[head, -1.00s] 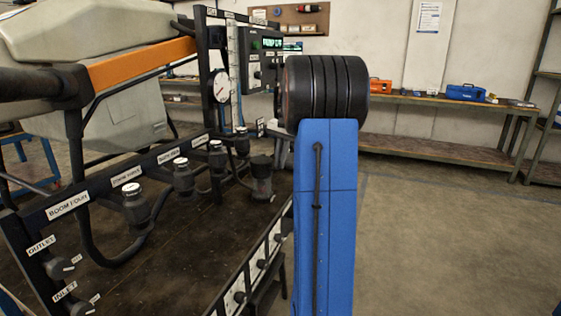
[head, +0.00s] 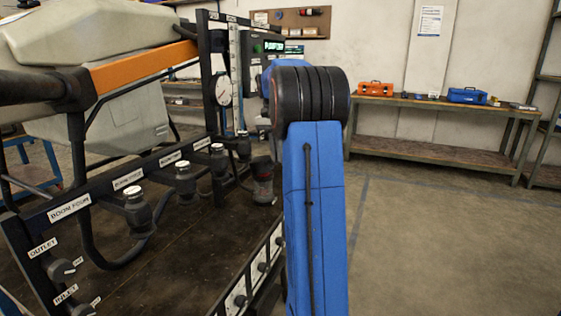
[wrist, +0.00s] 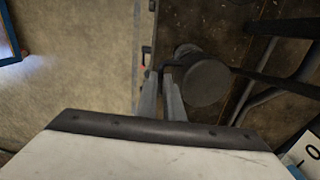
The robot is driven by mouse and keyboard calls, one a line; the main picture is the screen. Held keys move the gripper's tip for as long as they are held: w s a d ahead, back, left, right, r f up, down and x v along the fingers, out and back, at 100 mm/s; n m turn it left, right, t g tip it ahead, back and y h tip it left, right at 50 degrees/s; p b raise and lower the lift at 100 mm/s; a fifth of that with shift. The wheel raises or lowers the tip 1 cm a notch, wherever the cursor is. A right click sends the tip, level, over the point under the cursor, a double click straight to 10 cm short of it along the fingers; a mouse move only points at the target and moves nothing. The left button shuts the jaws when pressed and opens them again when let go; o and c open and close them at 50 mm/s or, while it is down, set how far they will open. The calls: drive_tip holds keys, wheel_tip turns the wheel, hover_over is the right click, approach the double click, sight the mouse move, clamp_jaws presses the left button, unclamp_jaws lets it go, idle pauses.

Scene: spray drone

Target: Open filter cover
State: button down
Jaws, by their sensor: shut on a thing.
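The filter (head: 263,187) is a dark upright canister on the spray drone's deck, left of my blue arm in the head view. Its round dark cover (head: 262,165) is on top. In the wrist view the cover (wrist: 206,80) shows from above as a grey disc. My gripper (wrist: 167,70) reaches the cover's left side in the wrist view. Its two fingers are close together on a small dark part there, seemingly part of the cover. The exact grip is hard to see. In the head view my arm hides the gripper.
Valves (head: 185,180) with hoses stand in a row left of the filter. A frame with a pressure gauge (head: 223,91) rises behind them. A control panel (head: 243,290) edges the deck at the front. Open floor (head: 430,240) lies to the right.

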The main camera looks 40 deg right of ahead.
drive_tip(key=w+r, duration=0.1)
drive_tip(key=w+a+r, duration=0.1)
drive_tip(key=w+r, duration=0.1)
drive_tip(key=w+a+r, duration=0.1)
drive_tip(key=w, duration=0.1)
drive_tip(key=shift+w+a+r, duration=0.4)
drive_tip(key=shift+w+a, duration=0.05)
drive_tip(key=shift+w, duration=0.3)
drive_tip(key=shift+w+a+r, duration=0.15)
drive_tip(key=shift+w+a, duration=0.05)
drive_tip(key=shift+w, duration=0.35)
drive_tip(key=c, duration=1.9)
unclamp_jaws()
drive_tip(key=shift+c, duration=0.2)
drive_tip(key=shift+o, duration=0.2)
drive_tip(key=shift+r, duration=0.1)
drive_tip(key=r, duration=0.1)
wheel_tip(320, 180, up, 11)
hover_over(263, 158)
drive_tip(key=w+a, duration=0.2)
drive_tip(key=w, duration=0.1)
drive_tip(key=shift+d, duration=0.2)
